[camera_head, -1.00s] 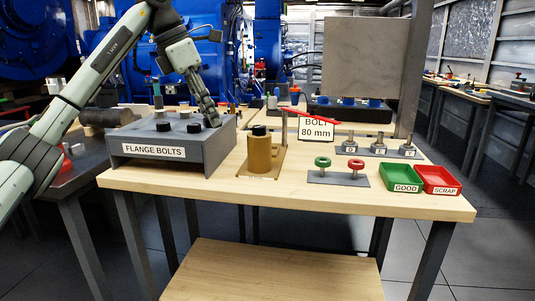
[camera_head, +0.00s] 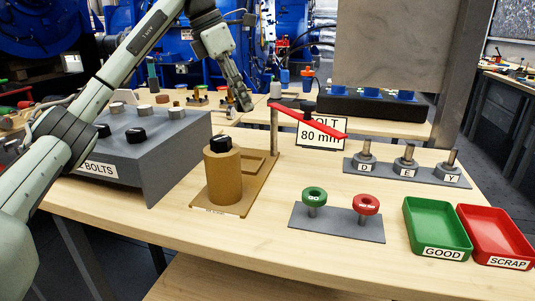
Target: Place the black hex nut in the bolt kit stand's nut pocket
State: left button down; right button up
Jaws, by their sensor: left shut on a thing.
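My left gripper (camera_head: 246,104) hangs above the far side of the bench, behind the tan stand. It is shut on a small dark thing at its fingertips, which looks like the black hex nut but is mostly hidden. The tan stand, seemingly the bolt kit stand (camera_head: 231,209), has a tan cylinder (camera_head: 224,178) with a black hex head (camera_head: 221,145) on top. A shallow rectangular recess shows behind the cylinder; I cannot tell whether it is the nut pocket. My right gripper is not in view.
The grey flange bolts rack (camera_head: 170,150) stands left. A post with a red arm (camera_head: 307,121) rises by the tan stand, before a sign (camera_head: 322,140). A gauge plate (camera_head: 337,222), green tray (camera_head: 437,228), red tray (camera_head: 495,237) and lettered pin rack (camera_head: 407,170) stand right.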

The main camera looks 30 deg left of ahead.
aim_at(239, 110)
pick_arm(q)
notch_tip(239, 110, down, 5)
jog(key=shift+w+a+r+b, duration=0.1)
jog(key=shift+b, duration=0.3)
notch_tip(239, 110, down, 5)
jog(key=shift+r, duration=0.15)
jog(key=shift+w+f, duration=0.1)
jog(key=shift+f, duration=2.2)
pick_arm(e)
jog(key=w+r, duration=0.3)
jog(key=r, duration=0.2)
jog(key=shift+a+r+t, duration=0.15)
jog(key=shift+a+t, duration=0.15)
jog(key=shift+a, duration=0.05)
pick_arm(q)
jog(key=shift+f, duration=0.1)
jog(key=c, duration=1.6)
grip_release()
jog(key=shift+o, duration=0.9)
jog(key=shift+r, duration=0.2)
jog(key=v, duration=1.1)
jog(key=shift+s+r, duration=0.2)
jog(key=shift+r, duration=0.15)
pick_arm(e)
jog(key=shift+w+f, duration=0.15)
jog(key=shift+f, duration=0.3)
